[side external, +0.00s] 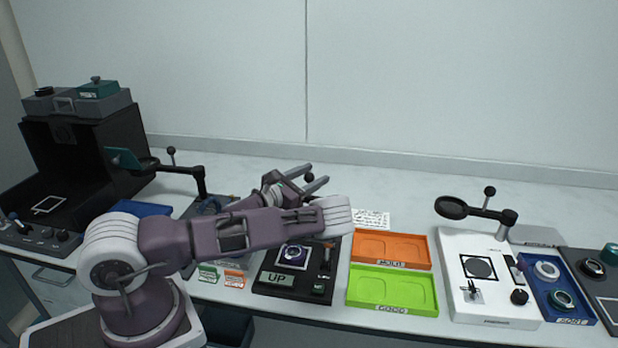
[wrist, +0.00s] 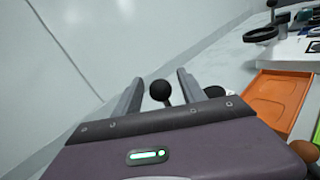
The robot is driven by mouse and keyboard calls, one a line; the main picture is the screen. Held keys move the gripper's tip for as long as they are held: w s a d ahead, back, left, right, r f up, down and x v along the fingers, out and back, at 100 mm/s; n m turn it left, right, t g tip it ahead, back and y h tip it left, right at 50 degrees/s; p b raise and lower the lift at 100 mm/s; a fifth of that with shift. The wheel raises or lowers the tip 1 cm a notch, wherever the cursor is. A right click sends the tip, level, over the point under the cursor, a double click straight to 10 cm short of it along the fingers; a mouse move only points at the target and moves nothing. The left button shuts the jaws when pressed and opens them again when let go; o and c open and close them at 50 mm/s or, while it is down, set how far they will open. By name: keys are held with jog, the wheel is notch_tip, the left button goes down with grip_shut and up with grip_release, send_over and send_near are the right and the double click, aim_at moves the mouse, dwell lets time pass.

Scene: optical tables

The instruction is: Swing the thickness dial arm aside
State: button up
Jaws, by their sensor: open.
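My gripper (side external: 318,173) is open, with its two fingers raised above the middle of the bench. A black ball knob (wrist: 161,90) on a short dark stem stands between the fingers in the wrist view, with a gap on both sides. The ball (side external: 309,178) also shows between the fingers in the side view. The arm under this knob is mostly hidden by my gripper and forearm, so I cannot tell its angle. Below my forearm is a black station (side external: 262,284) with a display reading "UP" and a square-framed round part (side external: 293,257).
Orange (side external: 390,236) and green (side external: 366,302) trays lie right of the black station. Farther right, a white station (side external: 455,250) carries a ring-ended swing arm (side external: 453,207) with a knob. At left, another knobbed arm holds a teal plate (side external: 123,159). The back wall stands behind.

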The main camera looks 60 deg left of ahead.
jog(key=shift+s+d, duration=0.25)
jog(key=shift+s, duration=1)
jog(key=shift+s+d, duration=0.2)
jog(key=shift+s, duration=1)
jog(key=shift+r, duration=2.55)
